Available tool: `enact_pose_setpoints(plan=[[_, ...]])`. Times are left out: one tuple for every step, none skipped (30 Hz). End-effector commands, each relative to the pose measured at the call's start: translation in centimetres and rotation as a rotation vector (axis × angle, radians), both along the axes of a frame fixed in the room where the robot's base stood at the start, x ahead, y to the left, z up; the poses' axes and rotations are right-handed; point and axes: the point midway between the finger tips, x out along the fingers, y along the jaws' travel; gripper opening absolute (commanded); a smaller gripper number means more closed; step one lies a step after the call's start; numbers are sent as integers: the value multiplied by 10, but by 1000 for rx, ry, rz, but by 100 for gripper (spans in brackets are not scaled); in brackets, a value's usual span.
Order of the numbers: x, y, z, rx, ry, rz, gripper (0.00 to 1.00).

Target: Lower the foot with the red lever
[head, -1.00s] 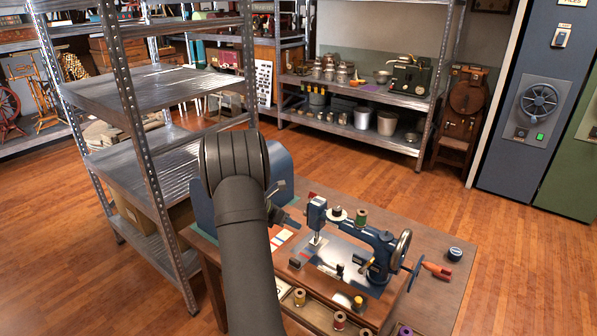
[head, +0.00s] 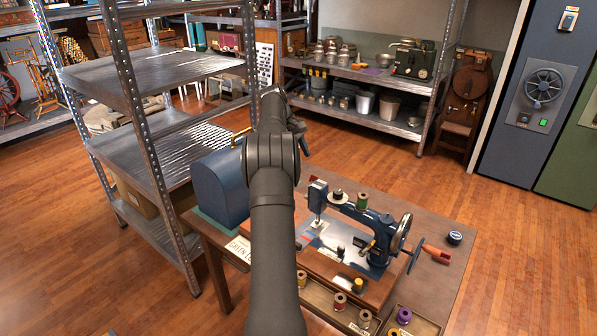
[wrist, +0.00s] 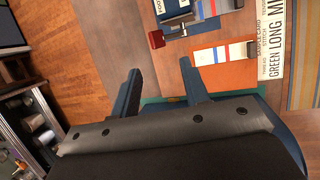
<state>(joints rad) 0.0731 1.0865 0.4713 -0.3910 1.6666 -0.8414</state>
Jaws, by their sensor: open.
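A dark blue sewing machine (head: 372,218) stands on a wooden base on the table. Its needle end is at the left, above a bright metal plate; I cannot tell the presser foot's height. A small red lever tip (head: 315,179) shows at the back left of the machine's head. In the wrist view the red lever (wrist: 156,40) lies just beyond my fingertips, beside a partly cut-off label. My gripper (wrist: 160,76) is open and empty, its fingers apart and not touching the lever. In the head view my gripper (head: 303,142) is partly hidden behind my arm.
A blue domed cover (head: 218,188) stands left of the machine. Thread spools (head: 340,301) sit in front, and a red-handled tool (head: 437,254) lies at the right. A sample card (wrist: 222,54) lies near the lever. A metal shelf (head: 150,140) stands close at left.

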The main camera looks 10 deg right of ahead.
Motion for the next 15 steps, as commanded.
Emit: enact_pose_setpoints(plan=[[0,-1,-3,-1,1,0,42],[-1,-2,-5,-1,1,1,42],[-1,-3,-8,-1,2,1,42],[-2,-4,-10,0,3,1,42],[-2,-5,-12,-1,2,1,42],[-2,-6,-15,-1,1,2,42],[-2,-7,-18,-1,1,2,42],[-3,-8,-20,-1,2,1,42],[-3,-9,-23,-1,3,2,42],[-3,-10,-25,-1,3,2,42],[-3,-11,-27,-2,2,3,42],[-4,-13,-30,-2,2,3,42],[-4,-14,-33,-2,2,3,42],[-5,-15,-35,-2,3,2,42],[-5,-16,-38,-2,3,2,42]])
